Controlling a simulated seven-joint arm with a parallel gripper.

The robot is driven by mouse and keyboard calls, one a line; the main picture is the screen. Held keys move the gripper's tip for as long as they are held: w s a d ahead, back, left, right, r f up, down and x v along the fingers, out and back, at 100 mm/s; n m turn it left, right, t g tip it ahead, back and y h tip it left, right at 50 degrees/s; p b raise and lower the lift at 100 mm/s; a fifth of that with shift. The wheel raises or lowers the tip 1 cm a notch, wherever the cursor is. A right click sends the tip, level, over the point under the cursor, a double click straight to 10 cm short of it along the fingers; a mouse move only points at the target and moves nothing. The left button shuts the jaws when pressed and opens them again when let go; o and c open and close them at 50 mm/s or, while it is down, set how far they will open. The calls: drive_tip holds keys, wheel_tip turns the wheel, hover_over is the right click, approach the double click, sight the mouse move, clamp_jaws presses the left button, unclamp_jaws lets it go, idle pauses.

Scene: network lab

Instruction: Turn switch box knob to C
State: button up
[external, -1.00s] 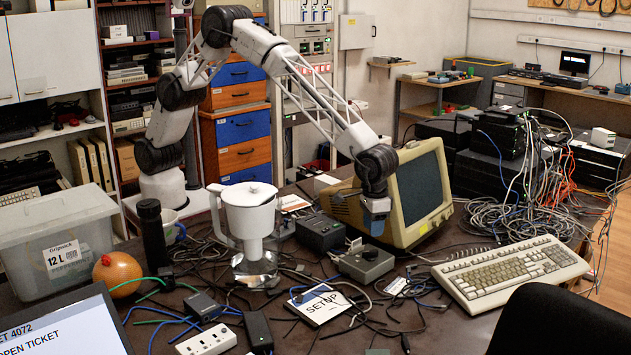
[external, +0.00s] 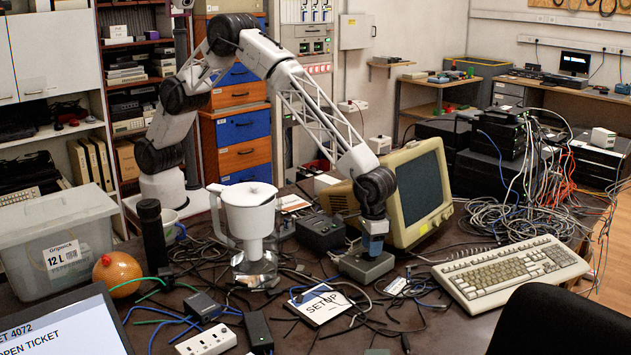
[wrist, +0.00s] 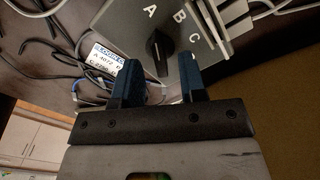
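The grey switch box (external: 365,267) sits on the dark table in front of the beige monitor. In the wrist view its top face (wrist: 205,55) bears the letters A, B and C in an arc around a black knob (wrist: 157,45). The knob's narrow ridge runs up the picture, its upper end nearest the A. My gripper (wrist: 159,60) is open, one blue-black finger on each side of the knob, with gaps visible. In the external view my gripper (external: 374,240) points down directly over the box and hides its knob. I cannot tell how far the fingertips reach down alongside it.
The beige monitor (external: 424,190) stands close behind and right of my gripper. A dark box (external: 320,232) lies left of the switch box, and a white pitcher (external: 248,212) farther left. Loose cables, a SETUP card (external: 320,303) and a keyboard (external: 510,272) lie around.

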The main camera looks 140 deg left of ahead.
drive_tip(key=shift+f, duration=0.7)
clamp_jaws()
